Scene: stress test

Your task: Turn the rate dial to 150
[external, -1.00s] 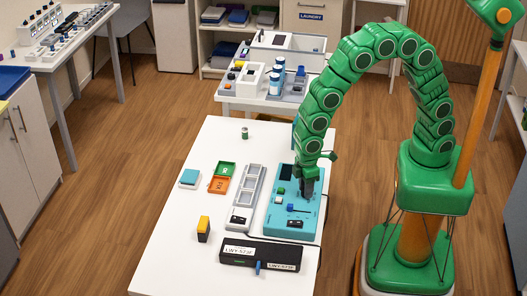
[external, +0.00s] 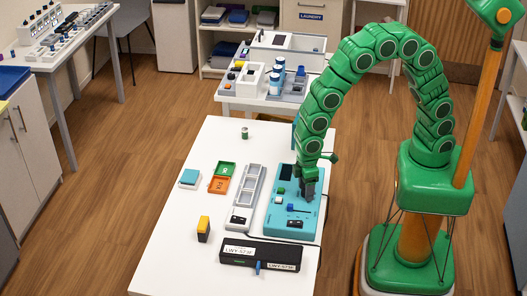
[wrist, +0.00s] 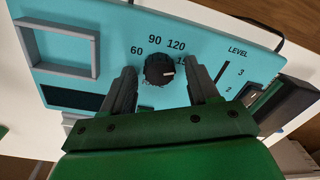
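The rate dial (wrist: 156,73) is a black round knob on a light-blue panel (wrist: 105,62). The numbers 60, 90, 120 and a partly hidden 15… run around it. Its white pointer mark faces right and slightly down, past the visible numbers. My gripper (wrist: 163,68) is open, one finger on each side of the dial, with a gap showing on both sides. The right finger covers part of the last number. In the external view my gripper (external: 307,192) is over the right part of the blue panel (external: 275,222), and hides the dial.
A LEVEL scale (wrist: 237,70) lies right of the dial, and a grey square frame (wrist: 60,50) lies to its left. In the external view a long grey tray (external: 246,200) and a black labelled box (external: 258,255) stand close to the panel. The table's left front is clear.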

